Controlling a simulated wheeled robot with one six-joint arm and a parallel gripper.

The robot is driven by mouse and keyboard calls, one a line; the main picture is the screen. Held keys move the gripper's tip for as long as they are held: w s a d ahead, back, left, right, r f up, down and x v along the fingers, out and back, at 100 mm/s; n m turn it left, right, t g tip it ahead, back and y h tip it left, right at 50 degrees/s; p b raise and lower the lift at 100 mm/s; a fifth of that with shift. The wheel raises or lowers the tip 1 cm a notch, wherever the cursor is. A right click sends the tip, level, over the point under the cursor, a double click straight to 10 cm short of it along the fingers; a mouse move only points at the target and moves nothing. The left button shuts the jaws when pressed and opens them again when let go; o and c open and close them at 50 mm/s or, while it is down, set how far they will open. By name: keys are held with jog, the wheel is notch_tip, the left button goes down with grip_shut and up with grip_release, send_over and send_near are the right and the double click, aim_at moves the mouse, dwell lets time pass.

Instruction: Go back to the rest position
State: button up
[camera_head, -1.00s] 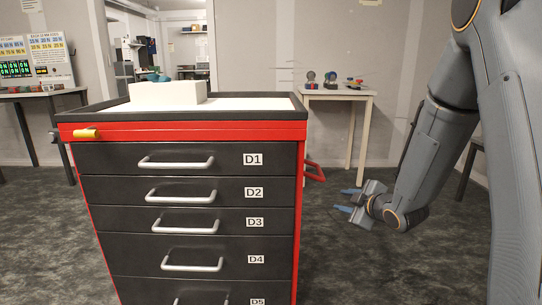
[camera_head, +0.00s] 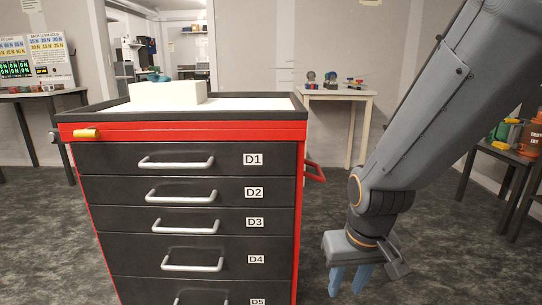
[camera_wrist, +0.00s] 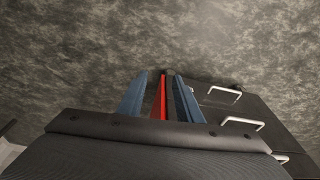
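My gripper (camera_head: 349,281) hangs at the right of the drawer cabinet (camera_head: 301,200), with its blue fingers pointing down toward the floor. The fingers are spread apart with nothing between them in the head view. In the wrist view the two blue fingers of my gripper (camera_wrist: 160,98) show apart, and the cabinet's red edge (camera_wrist: 163,98) appears in the gap behind them. The cabinet is red and black with drawers labelled D1 to D5, all shut. I cannot tell exactly how near the fingers are to the cabinet side.
A white block (camera_head: 168,94) lies on the cabinet top. A red handle (camera_head: 315,171) sticks out from the cabinet's right side. A small table (camera_head: 340,93) with items stands behind. Another table (camera_head: 500,151) with bottles stands at the right. The carpet (camera_head: 440,250) between is clear.

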jog(key=s+a+r+n+g, duration=0.25)
jog(key=s+a+n, duration=0.25)
jog(key=s+a, duration=0.75)
jog(key=d+r+m+p, duration=0.3)
jog(key=d+r+p, duration=0.5)
jog(key=r+p, duration=0.3)
jog(key=d+r+m+p, duration=0.3)
jog(key=d+r+p, duration=0.5)
jog(key=r+p, duration=0.3)
jog(key=w+p, duration=0.1)
jog(key=p, duration=0.3)
jog(key=shift+r, duration=0.2)
jog(key=shift+d, duration=0.2)
